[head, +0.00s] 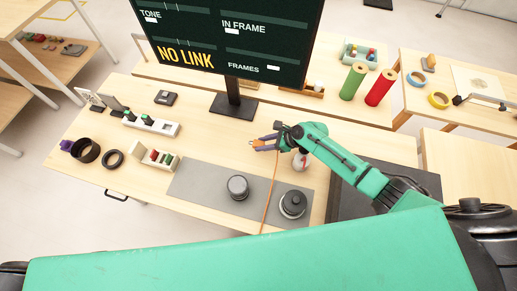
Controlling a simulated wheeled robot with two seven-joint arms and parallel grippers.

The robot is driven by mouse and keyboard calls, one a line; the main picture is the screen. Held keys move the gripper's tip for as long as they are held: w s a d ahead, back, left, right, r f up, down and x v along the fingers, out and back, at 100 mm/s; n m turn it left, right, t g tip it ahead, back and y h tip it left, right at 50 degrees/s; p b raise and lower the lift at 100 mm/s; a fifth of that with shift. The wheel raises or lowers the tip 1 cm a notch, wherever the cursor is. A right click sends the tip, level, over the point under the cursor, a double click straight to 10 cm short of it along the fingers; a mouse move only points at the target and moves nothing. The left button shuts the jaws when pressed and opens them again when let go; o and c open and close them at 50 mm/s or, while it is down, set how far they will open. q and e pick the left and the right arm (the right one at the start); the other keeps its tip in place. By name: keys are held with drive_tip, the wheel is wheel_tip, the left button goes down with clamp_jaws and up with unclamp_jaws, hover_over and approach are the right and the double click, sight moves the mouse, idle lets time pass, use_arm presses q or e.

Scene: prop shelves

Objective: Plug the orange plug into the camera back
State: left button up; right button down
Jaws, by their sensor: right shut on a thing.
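My right gripper (262,143) reaches in from the right above the middle of the table. It is shut on the orange plug (268,148), of which only a little orange shows between the fingers. An orange cable (269,200) runs from there down across the grey mat. Two dark round camera-like parts stand on the mat: a smaller grey one (237,187) and a wider black one (293,204). I cannot tell which is the camera back, and no socket can be made out. The plug is apart from both. My left gripper is out of view.
A screen (222,38) reading "NO LINK" stands behind the gripper. A white-and-red bottle (300,160) stands under my right arm. Black rings (86,151), a slotted box (155,156) and a white charger-like block (152,124) are at left. The grey mat (205,180) has bare room at left.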

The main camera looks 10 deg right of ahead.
drive_tip(key=v, duration=0.7)
drive_tip(key=shift+a, duration=0.1)
drive_tip(key=x, duration=0.6)
drive_tip(key=f+b, duration=0.3)
drive_tip(key=f, duration=0.1)
drive_tip(key=shift+w+a, duration=0.2)
drive_tip(key=shift+a, duration=0.15)
drive_tip(key=shift+d, duration=0.1)
drive_tip(key=shift+r, duration=0.15)
